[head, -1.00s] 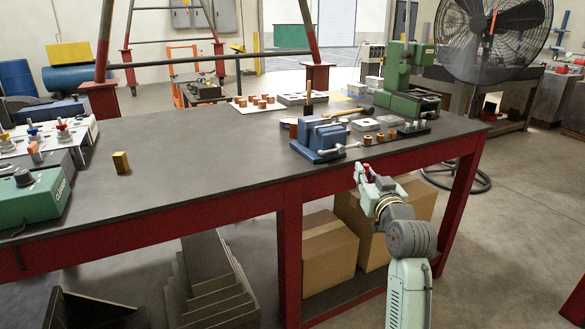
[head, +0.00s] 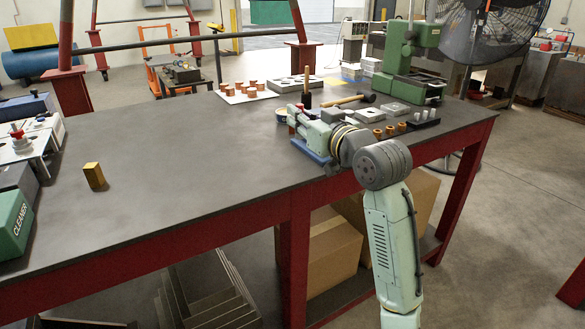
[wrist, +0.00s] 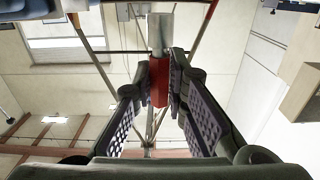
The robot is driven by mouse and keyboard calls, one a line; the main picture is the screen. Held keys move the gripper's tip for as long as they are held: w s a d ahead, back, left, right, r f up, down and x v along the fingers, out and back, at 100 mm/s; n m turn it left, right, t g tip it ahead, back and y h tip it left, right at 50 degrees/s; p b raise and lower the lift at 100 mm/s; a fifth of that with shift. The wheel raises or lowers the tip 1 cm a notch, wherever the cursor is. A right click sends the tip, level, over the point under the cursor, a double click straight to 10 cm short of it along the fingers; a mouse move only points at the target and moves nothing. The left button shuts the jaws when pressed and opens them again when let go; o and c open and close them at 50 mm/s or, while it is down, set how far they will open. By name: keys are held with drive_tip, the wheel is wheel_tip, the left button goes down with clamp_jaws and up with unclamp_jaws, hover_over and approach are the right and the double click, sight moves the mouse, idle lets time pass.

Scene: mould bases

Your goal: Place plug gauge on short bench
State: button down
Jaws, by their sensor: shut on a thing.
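The plug gauge (wrist: 159,85) has a red body and a pale grey end in the wrist view. My gripper (wrist: 164,72) is shut on its red body, with a finger on each side. In the head view my gripper (head: 299,116) is over the front right part of the long dark-topped bench (head: 190,160) with red legs, in front of the blue vise (head: 313,153), which it mostly hides. The gauge is hard to make out there. I cannot tell which bench is the short one.
A brass block (head: 93,176) stands on the left of the bench top, with clear room around it. A hammer (head: 345,100), copper pieces (head: 250,90) and a green press (head: 410,60) are at the back and right. Cardboard boxes (head: 325,250) sit below.

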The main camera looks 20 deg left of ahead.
wheel_tip(320, 180, down, 10)
drive_tip(key=shift+r+p, duration=0.1)
drive_tip(key=shift+p, duration=0.5)
drive_tip(key=shift+f, duration=0.2)
drive_tip(key=c, duration=1.6)
unclamp_jaws()
